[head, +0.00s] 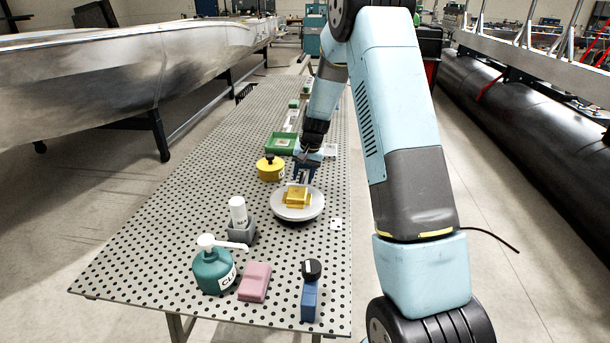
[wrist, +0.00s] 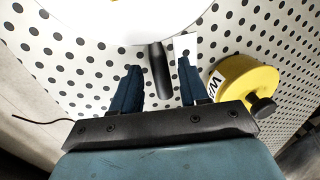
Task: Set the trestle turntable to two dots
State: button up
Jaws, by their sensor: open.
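The turntable is a round white disc (head: 316,207) on the perforated trestle top, with a yellow block (head: 297,196) on it. In the wrist view the disc (wrist: 120,22) fills the top edge. A dark handle (wrist: 159,72) sticks out from its rim towards my gripper. My gripper (head: 304,177) is low at the far side of the disc. In the wrist view my gripper (wrist: 159,67) is open, one finger on each side of the handle, with gaps visible. A white card (wrist: 185,50) lies beside the handle, partly behind the right finger; its marks are unreadable.
A yellow tin (head: 271,170) with a dark knob stands left of my gripper. A green tray (head: 279,143) is farther back. Nearer stand a white bottle in a grey holder (head: 240,230), a teal pump bottle (head: 212,272), a pink block (head: 255,281) and a blue item (head: 310,300).

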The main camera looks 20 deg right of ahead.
grip_shut()
dwell(0.3)
dwell(0.3)
